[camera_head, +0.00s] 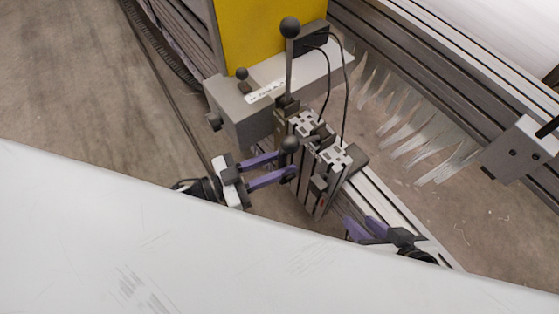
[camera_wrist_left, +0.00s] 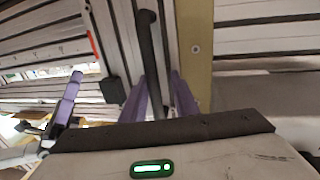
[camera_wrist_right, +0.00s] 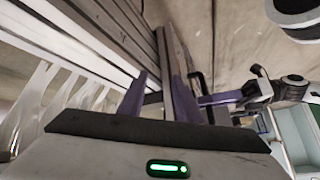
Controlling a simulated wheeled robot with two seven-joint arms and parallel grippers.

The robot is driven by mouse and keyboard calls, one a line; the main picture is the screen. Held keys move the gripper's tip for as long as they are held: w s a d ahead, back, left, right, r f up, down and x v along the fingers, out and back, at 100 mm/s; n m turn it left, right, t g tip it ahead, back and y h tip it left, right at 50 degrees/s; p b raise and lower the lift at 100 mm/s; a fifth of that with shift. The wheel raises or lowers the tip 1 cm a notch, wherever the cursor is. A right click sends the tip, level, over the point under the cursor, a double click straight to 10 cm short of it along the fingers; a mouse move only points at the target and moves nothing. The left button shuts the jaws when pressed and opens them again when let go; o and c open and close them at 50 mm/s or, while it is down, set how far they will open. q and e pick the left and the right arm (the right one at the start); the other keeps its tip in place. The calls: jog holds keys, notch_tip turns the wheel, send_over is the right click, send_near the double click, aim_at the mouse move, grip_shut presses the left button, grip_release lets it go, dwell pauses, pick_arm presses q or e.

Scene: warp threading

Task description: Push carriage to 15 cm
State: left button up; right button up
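The carriage appears to be the grey unit with slotted metal blocks (camera_head: 318,160) standing over a long metal rail (camera_head: 385,205). In the left wrist view the black handle rod (camera_wrist_left: 150,60) runs between the fingers (camera_wrist_left: 162,85); firm contact cannot be told. My right gripper (camera_head: 362,226) is beside the rail at the carriage's lower right, fingers apart; nothing is clearly held between them in the right wrist view (camera_wrist_right: 160,85).
A yellow panel (camera_head: 255,35) and grey housing (camera_head: 245,110) rise behind the carriage, with a tall black-ball lever (camera_head: 290,30) and cables. Pale warp strands (camera_head: 400,115) hang along a beam at the upper right. My white body covers the bottom of the head view.

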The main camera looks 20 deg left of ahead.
pick_arm(q)
jog(key=shift+w+a, duration=0.35)
jog(key=shift+a, duration=0.1)
jog(key=p+v, duration=0.2)
jog(key=v, duration=0.8)
jog(key=shift+s+d, duration=0.25)
jog(key=shift+s, duration=0.15)
